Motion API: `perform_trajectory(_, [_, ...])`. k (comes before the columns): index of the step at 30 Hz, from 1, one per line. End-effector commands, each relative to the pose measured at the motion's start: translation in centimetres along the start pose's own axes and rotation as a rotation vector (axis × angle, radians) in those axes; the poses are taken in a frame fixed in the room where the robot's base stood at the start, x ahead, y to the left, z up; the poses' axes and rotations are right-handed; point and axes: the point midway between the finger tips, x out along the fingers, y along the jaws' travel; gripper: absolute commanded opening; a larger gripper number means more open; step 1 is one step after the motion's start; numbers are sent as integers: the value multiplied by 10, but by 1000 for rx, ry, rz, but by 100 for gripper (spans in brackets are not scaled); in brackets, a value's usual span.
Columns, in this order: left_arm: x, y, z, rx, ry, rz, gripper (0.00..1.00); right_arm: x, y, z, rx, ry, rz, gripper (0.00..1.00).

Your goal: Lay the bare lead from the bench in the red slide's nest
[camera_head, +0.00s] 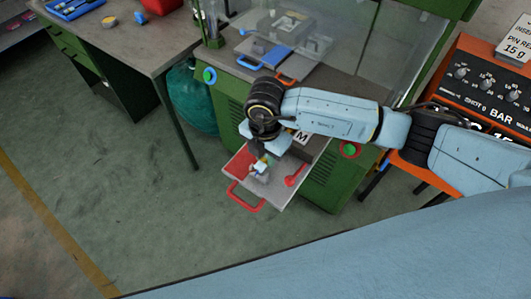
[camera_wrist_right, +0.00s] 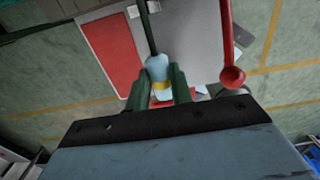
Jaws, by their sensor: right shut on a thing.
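The red slide (camera_head: 241,165) sticks out at the front of the green machine, with a red handle (camera_head: 245,197) on its near edge. My right gripper (camera_head: 262,166) is over the middle of this slide, pointing down. In the right wrist view the gripper (camera_wrist_right: 159,92) is shut on the lead (camera_wrist_right: 157,68), a pale blue piece with a yellow band and a dark cable running away from it. The gripper and lead cover much of the slide's middle, so the nest is not clearly seen. I cannot tell whether the lead touches it. My left gripper is out of view.
A red lever (camera_head: 294,176) stands at the slide's right; its ball end (camera_wrist_right: 232,77) is close to the gripper's right. A blue slide (camera_head: 264,53) lies behind my arm. A bench (camera_head: 117,45) with a blue tray (camera_head: 76,7) stands at the left. Open floor lies in front.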

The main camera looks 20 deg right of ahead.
Motion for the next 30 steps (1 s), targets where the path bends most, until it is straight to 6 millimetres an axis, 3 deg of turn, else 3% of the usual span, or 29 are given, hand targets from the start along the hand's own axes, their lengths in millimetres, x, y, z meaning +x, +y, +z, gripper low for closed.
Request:
perform_trajectory(12, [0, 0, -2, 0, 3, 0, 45, 0, 0, 0, 0, 0, 0, 0])
perform_trajectory(13, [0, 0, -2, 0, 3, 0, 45, 0, 0, 0, 0, 0, 0, 25])
perform_trajectory(18, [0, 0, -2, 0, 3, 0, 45, 0, 0, 0, 0, 0, 0, 47])
perform_trajectory(30, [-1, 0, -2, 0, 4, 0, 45, -9, 1, 0, -1, 0, 3, 48])
